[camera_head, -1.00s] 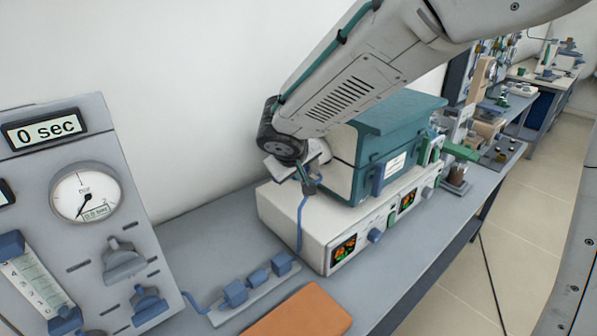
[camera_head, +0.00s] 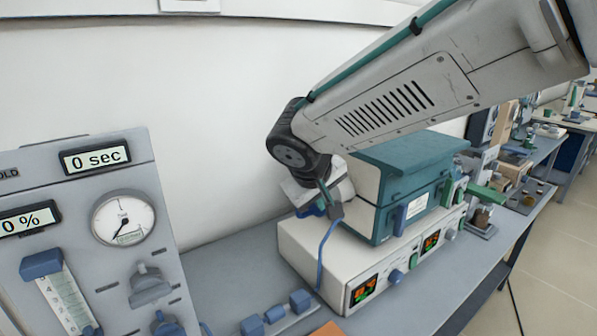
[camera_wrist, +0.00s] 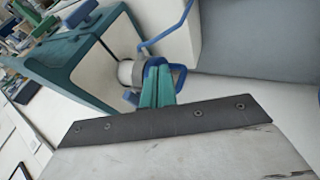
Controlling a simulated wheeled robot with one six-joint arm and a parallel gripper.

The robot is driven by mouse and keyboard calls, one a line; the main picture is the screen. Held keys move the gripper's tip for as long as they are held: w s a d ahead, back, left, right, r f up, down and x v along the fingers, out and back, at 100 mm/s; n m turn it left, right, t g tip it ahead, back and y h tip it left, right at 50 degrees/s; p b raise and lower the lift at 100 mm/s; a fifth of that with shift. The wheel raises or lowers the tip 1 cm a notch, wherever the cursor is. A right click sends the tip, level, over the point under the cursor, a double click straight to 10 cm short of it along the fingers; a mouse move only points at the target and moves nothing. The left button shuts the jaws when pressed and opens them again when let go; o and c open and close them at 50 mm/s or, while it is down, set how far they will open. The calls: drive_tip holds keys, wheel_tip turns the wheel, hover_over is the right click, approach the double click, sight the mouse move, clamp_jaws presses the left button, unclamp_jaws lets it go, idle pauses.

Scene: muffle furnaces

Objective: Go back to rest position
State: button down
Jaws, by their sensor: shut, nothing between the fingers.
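My gripper (camera_wrist: 157,85) shows in the wrist view as two green fingers held together, with nothing between them. Its tips point toward a blue hose loop and a round white part (camera_wrist: 130,73) on the side of the teal furnace (camera_wrist: 75,60). I cannot tell whether they touch. In the head view, my arm reaches in from the upper right and its end hangs at the left side of the furnace (camera_head: 415,172). The fingers are not clear there. The furnace sits closed on a white control base (camera_head: 335,275) with lit displays.
A grey gauge panel (camera_head: 165,262) reading "0 sec" and "0 %" stands at the left. Small blue valves (camera_head: 276,313) lie on the bench in front. A blue hose (camera_head: 321,250) runs down beside the base. More equipment lines the bench at right; the aisle floor (camera_head: 560,275) is clear.

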drive_tip(key=s+d+m+g+y, duration=0.1)
drive_tip(key=s+d+m+g, duration=0.1)
drive_tip(key=s+d, duration=0.7)
drive_tip(key=s+d+m+g+y, duration=0.1)
drive_tip(key=s+d, duration=0.8)
drive_tip(key=s, duration=0.9)
drive_tip(key=m+g, duration=0.1)
drive_tip(key=m, duration=0.1)
drive_tip(key=shift+d+r+m+g+y, duration=0.15)
drive_tip(key=shift+d+m+g+y, duration=0.2)
drive_tip(key=shift+m+g+y, duration=0.05)
drive_tip(key=c, duration=2.1)
unclamp_jaws()
drive_tip(key=shift+c, duration=0.2)
